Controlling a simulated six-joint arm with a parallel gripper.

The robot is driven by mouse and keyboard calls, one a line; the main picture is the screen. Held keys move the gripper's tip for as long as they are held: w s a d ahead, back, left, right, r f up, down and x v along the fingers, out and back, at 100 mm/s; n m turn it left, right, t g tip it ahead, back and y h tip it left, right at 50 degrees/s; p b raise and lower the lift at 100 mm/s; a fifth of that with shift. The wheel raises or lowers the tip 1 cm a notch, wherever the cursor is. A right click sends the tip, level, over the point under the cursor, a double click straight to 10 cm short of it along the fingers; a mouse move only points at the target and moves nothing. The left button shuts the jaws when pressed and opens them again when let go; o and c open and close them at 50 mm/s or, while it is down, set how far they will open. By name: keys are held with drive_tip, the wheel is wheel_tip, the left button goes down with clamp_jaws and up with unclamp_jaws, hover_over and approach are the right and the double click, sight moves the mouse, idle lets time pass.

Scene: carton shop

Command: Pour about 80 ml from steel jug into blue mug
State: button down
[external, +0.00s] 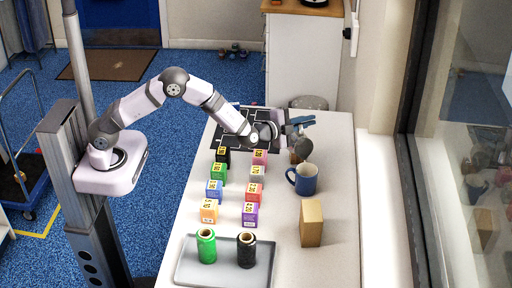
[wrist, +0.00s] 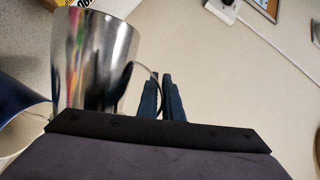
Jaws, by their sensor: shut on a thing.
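The steel jug (wrist: 95,62) is shiny and fills the upper left of the wrist view. The blue mug (external: 306,180) stands upright on the table, just nearer the camera than the jug. Its rim and pale inside show at the left edge of the wrist view (wrist: 22,125), beside the jug. No stream is visible, and the liquid levels cannot be seen.
Several small numbered cartons stand in two rows left of the mug. A tan box (external: 311,223) stands in front of the mug. A grey tray (external: 222,279) holds a green spool (external: 206,246) and a black spool (external: 247,250). A dark gridded mat (external: 229,139) lies behind the cartons.

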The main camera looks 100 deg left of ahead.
drive_tip(key=shift+w+d+r+m, duration=0.1)
drive_tip(key=shift+d+r+m, duration=0.2)
drive_tip(key=shift+r, duration=0.15)
idle(0.7)
drive_tip(key=shift+w+d+r+m+y+p, duration=0.15)
drive_tip(key=shift+w+d+m+p, duration=0.05)
drive_tip(key=shift+d+p, duration=0.2)
drive_tip(key=shift+w+d+r+m+y+p, duration=0.15)
drive_tip(key=shift+d+m+p, duration=0.05)
drive_tip(key=shift+d+p, duration=0.2)
idle(0.6)
drive_tip(key=a+f+n+b, duration=0.1)
drive_tip(key=s+a+f+n+h+b, duration=0.1)
drive_tip(key=a, duration=0.1)
drive_tip(key=a+f+n+h+b, duration=0.1)
drive_tip(key=n, duration=0.1)
drive_tip(key=shift+s+a+f+b, duration=0.2)
drive_tip(key=shift+s+a+b, duration=0.05)
drive_tip(key=shift+s+b, duration=0.1)
drive_tip(key=shift+s+a+f+n+h+b, duration=0.1)
drive_tip(key=shift+a+f+n+h+b, duration=0.1)
drive_tip(key=shift+f+n+b, duration=0.3)
drive_tip(key=shift+s+a+f+n+h+b, duration=0.1)
drive_tip(key=shift+a+f+n+h+b, duration=0.2)
drive_tip(key=shift+b, duration=0.4)
drive_tip(key=shift+f, duration=0.2)
idle(0.9)
